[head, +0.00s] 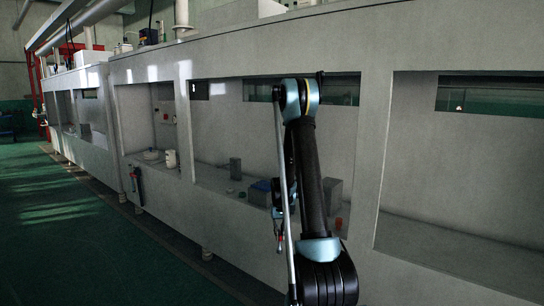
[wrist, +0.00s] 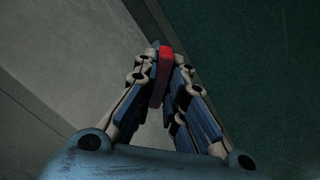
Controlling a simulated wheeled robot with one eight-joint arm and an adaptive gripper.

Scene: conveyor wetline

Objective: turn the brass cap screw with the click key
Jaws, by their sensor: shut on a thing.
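My gripper (wrist: 160,82) is shut on a narrow red and dark thing (wrist: 165,62) in the wrist view. The red end shows beyond the fingertips; most of the rest is hidden between the fingers. It may be the click key, but I cannot tell for sure. In the head view my gripper (head: 279,218) hangs low beside my arm, in front of the machine's openings, small and dark, with a bit of red at its lower end. I cannot make out the brass cap screw in either view.
A long grey machine housing (head: 378,150) with window openings runs along the aisle. The green floor (head: 60,225) at left is clear.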

